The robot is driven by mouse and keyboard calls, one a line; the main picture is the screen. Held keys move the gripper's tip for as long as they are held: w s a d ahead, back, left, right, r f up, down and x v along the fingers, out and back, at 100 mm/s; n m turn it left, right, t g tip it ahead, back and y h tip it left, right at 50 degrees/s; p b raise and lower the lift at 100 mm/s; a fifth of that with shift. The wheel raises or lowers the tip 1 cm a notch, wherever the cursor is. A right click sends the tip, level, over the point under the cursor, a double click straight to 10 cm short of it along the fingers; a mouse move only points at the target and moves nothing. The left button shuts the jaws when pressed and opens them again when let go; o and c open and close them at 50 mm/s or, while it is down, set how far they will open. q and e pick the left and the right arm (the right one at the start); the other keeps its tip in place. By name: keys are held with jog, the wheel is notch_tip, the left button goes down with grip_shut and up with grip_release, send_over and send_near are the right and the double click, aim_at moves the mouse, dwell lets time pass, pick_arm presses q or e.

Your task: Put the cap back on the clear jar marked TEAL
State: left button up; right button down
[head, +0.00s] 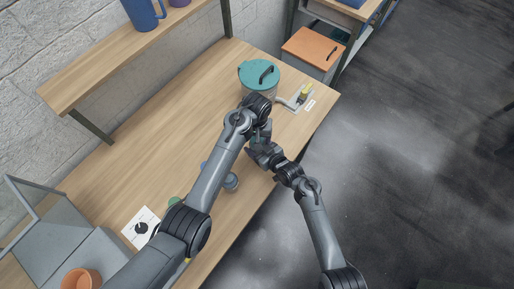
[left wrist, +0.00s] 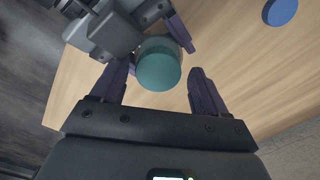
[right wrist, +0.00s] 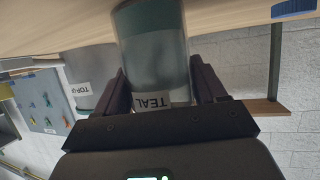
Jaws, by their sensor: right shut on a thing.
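The clear jar marked TEAL (right wrist: 155,55) fills the middle of the right wrist view, its label upside down there. My right gripper (right wrist: 165,90) is shut on it, one finger on each side. In the left wrist view, a round teal top (left wrist: 158,70) shows at the jar's near end. I cannot tell whether this is a cap seated on the jar. My left gripper (left wrist: 160,72) is open, its fingers apart on either side of that teal round, with gaps visible.
A container with a teal lid and black handle (head: 259,73) stands at the far end of the table (head: 150,155), beside a grey holder (head: 291,101). A blue disc (left wrist: 280,11) lies on the table. The shelf (head: 110,60) runs along the wall.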

pick_arm(q)
jog(key=shift+d, duration=0.1)
jog(key=shift+r, duration=2.25)
notch_tip(320, 180, up, 4)
jog(key=n, duration=0.3)
jog(key=shift+f, duration=0.25)
jog(key=shift+f, duration=4.05)
